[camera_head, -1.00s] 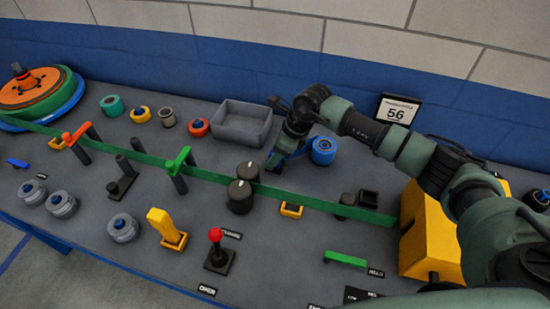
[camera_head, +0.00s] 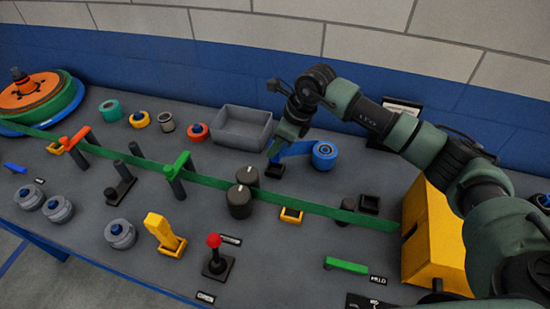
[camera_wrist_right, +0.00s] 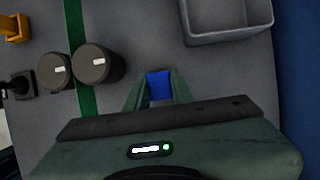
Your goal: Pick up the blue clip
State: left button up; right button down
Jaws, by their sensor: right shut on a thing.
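The blue clip (camera_head: 290,149) is at the fingertips of my right gripper (camera_head: 277,152), just right of the grey tray. Part of it stretches right toward the blue roll, and I cannot tell whether they touch. In the right wrist view, a blue face of the clip (camera_wrist_right: 158,85) sits between the two green fingers of my right gripper (camera_wrist_right: 158,92), which is shut on it. A small black block (camera_head: 275,170) is just below the fingertips. My left gripper is not in view.
The blue roll (camera_head: 324,155) is close on the right. The open grey tray (camera_head: 241,128) is on the left. A green strip (camera_head: 215,182) runs across the panel, with two black knobs (camera_head: 240,203) beside it. A yellow box (camera_head: 432,240) stands at the right.

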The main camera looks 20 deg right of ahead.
notch_tip(320, 180, up, 14)
jog(key=b, duration=0.2)
jog(key=shift+r+b, duration=0.25)
jog(key=shift+b, duration=0.05)
jog(key=shift+f, duration=0.1)
